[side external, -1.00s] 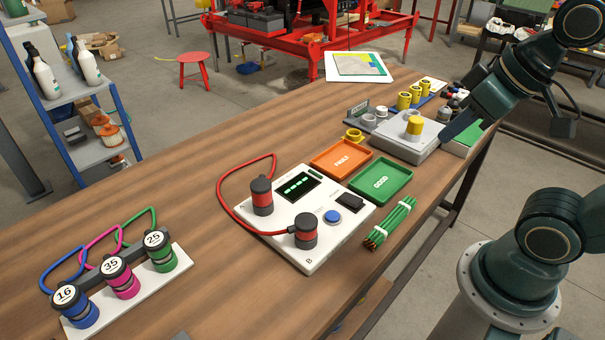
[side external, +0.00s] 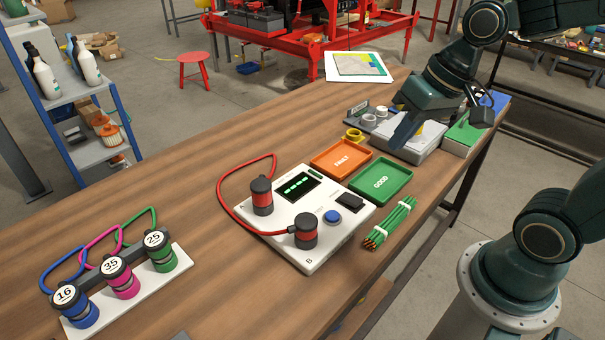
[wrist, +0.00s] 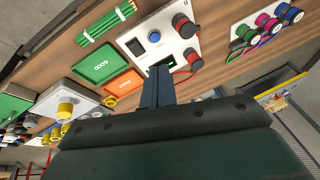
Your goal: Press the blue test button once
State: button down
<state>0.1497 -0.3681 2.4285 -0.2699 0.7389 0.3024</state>
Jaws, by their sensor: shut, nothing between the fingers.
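The blue test button (side external: 332,216) sits on a white test box (side external: 306,252) on the wooden bench. It also shows in the wrist view (wrist: 154,36). The box carries a lit green display (side external: 298,187), a black switch (side external: 350,201) and two red-and-black plugs (side external: 262,196) joined by a red lead. My gripper (side external: 394,146) is shut and empty.
An orange FAULT tray (side external: 341,158) and a green GOOD tray (side external: 381,181) lie beyond the box. A bundle of green wires (side external: 391,222) lies right of it. A rack of numbered coloured plugs (side external: 115,280) stands front left. Bare wood (side external: 190,195) lies left of the box.

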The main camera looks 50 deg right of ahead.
jog(key=w+f+m+g+y, duration=0.1)
jog(key=w+f+m+y, duration=0.1)
jog(key=w+f+m, duration=0.3)
jog(key=m+y, duration=0.5)
send_over(337, 213)
notch_tip(337, 213, down, 8)
jog(key=shift+f, duration=0.15)
dwell(0.4)
jog(key=shift+f, duration=4.3)
